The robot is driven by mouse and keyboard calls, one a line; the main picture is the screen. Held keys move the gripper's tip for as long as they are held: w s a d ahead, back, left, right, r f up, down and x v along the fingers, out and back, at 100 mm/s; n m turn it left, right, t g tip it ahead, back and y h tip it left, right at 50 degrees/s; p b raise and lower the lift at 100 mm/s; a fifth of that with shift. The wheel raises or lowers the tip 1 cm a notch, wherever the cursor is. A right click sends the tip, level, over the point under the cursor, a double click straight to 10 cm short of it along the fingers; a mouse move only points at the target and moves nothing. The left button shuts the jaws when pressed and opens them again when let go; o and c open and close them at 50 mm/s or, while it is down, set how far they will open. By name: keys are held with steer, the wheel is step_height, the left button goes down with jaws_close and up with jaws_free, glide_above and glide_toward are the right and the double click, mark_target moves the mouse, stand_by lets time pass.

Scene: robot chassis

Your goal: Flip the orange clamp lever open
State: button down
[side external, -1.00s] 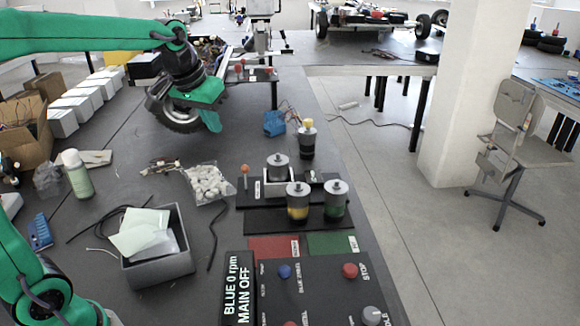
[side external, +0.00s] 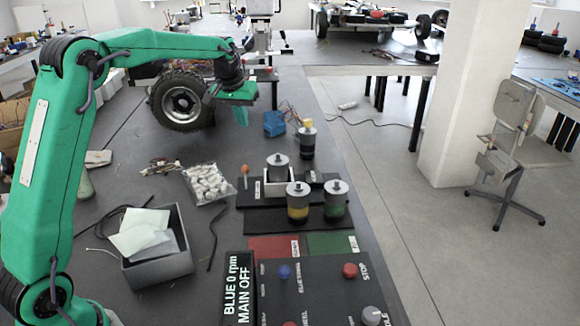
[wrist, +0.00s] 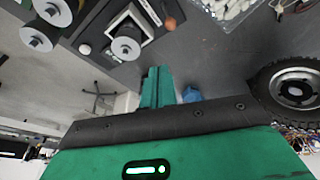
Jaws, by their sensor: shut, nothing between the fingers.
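The orange clamp lever (side external: 245,169) has a small orange knob on a thin stem, standing upright at the left of the clamp fixture (side external: 256,189). A grey cylindrical motor (side external: 278,165) sits in the fixture. In the wrist view the orange knob (wrist: 171,23) is near the top, beside the motor (wrist: 126,46). My gripper (side external: 236,93) is above the table, behind the fixture and well apart from the lever. Its green fingers (wrist: 157,84) are together and empty in the wrist view.
Motors with yellow (side external: 298,205) and green (side external: 336,203) bands stand in front of the fixture. Another motor (side external: 307,143) and a blue block (side external: 274,123) stand behind it. A bag of white parts (side external: 207,184), a grey bin (side external: 163,268) and a wheel (side external: 182,102) lie to the left.

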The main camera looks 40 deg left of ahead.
mark_target(245, 176)
steer(key=w+a+f+n, duration=0.1)
steer(key=w+a+f, duration=0.4)
steer(key=f, duration=0.2)
steer(key=shift+w+f+g, duration=0.25)
steer(key=shift+g, duration=0.05)
steer(key=shift+a, duration=0.1)
steer(key=x, duration=1)
steer(key=shift+a, duration=0.1)
steer(key=shift+s+d+r, duration=0.1)
steer(key=shift+s+d, duration=0.35)
steer(key=shift+s, duration=0.4)
steer(key=shift+s+d+r, duration=0.1)
steer(key=shift+s+d, duration=0.4)
steer(key=shift+s, duration=0.35)
